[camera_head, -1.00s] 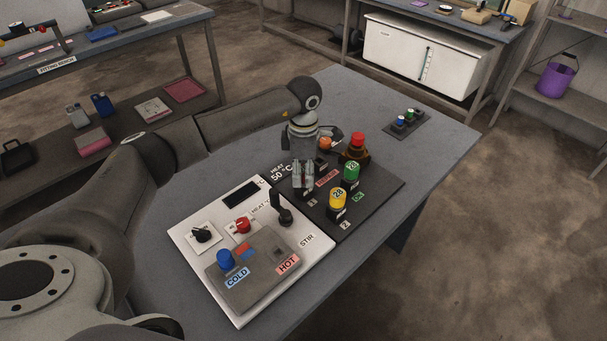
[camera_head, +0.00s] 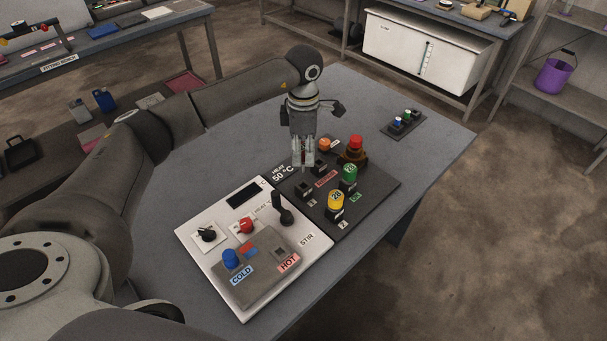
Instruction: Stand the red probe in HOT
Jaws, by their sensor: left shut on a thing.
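The HOT place is a dark square opening (camera_head: 280,251) beside the pink HOT label (camera_head: 289,263) on a grey block (camera_head: 262,282). The opening looks empty. A blue-capped probe (camera_head: 231,259) stands in the same block by the COLD label (camera_head: 241,276). My left gripper (camera_head: 304,164) points down over the back left of the black board, behind the HOT block. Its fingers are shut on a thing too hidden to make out. I cannot pick out the red probe for certain. My right gripper is out of view.
The white panel (camera_head: 206,262) carries a black knob (camera_head: 207,235), a red knob (camera_head: 246,226) and an upright black lever (camera_head: 284,212). Yellow (camera_head: 336,200) and green (camera_head: 349,173) numbered pieces and a red-topped piece (camera_head: 356,143) stand on the black board (camera_head: 377,190).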

